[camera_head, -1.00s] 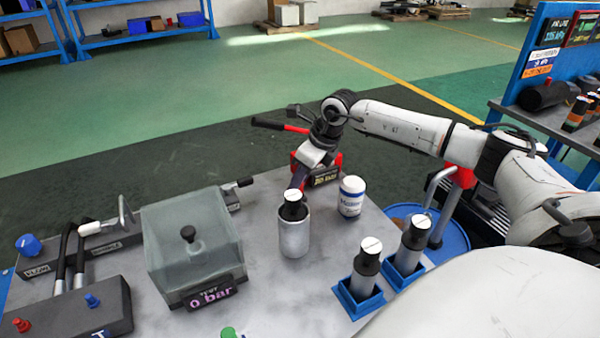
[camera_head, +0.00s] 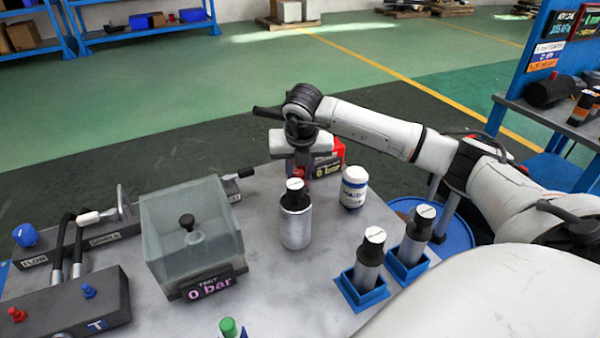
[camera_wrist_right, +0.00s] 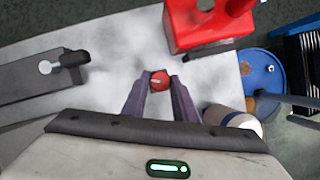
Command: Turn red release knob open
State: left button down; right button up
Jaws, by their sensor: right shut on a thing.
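A red knob (camera_wrist_right: 160,81) with a pale mark on its top sits between the fingertips of my right gripper (camera_wrist_right: 159,84) in the right wrist view. The two purple-grey fingers close on it from both sides. In the head view my right gripper (camera_head: 302,166) points down just behind the metal cylinder, and the knob is hidden there. The red pump (camera_head: 325,163) with a small display stands right beside the gripper, and its red body also shows at the top of the right wrist view (camera_wrist_right: 196,22). My left gripper is out of view.
A metal cylinder (camera_head: 295,222) with a black top and a white bottle (camera_head: 354,187) stand close to the gripper. Two capped cylinders sit in blue holders (camera_head: 407,265). A clear test box (camera_head: 190,235) stands left, and a blue drum (camera_head: 452,228) right.

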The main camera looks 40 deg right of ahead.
jog(key=m+g, duration=0.1)
jog(key=m, duration=0.2)
jog(key=shift+w+a+m+h, duration=0.1)
jog(key=shift+a+m+h, duration=0.05)
jog(key=shift+m+h, duration=0.25)
jog(key=shift+m+g+b, duration=0.35)
jog(key=shift+m+g, duration=0.45)
jog(key=shift+m, duration=1)
jog(key=shift+h, duration=0.3)
jog(key=o, duration=1.1)
jog(key=shift+c, duration=0.2)
